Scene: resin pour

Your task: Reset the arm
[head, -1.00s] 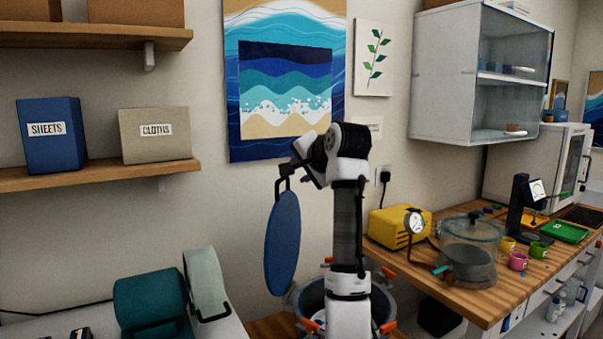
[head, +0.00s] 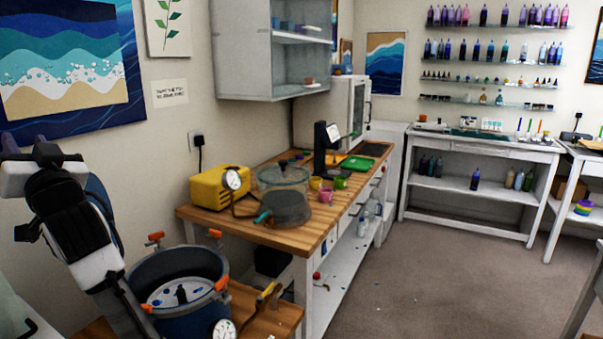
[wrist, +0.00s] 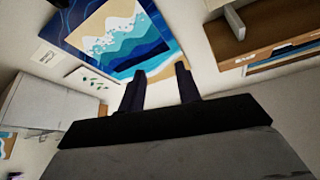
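My gripper (wrist: 160,90) shows in the wrist view with its two dark fingers apart and nothing between them. Beyond the fingers are the wall and the wave painting (wrist: 118,42). In the head view my arm stands raised and bent at the left edge; I cannot make out the fingertips there. A blue disc (head: 101,192) shows partly behind my arm, mostly hidden. The blue-grey pot (head: 190,305) with orange clamps stands open just right of my arm, with a pale disc (head: 160,293) and small pieces inside.
A wooden bench (head: 300,237) to the right holds a yellow pump (head: 208,188), a clear-lidded vessel (head: 284,178), small cups and a green tray (head: 357,163). A wall cabinet (head: 245,55) hangs above. A shelf (wrist: 255,35) shows in the wrist view. The carpet (head: 430,270) is mostly open.

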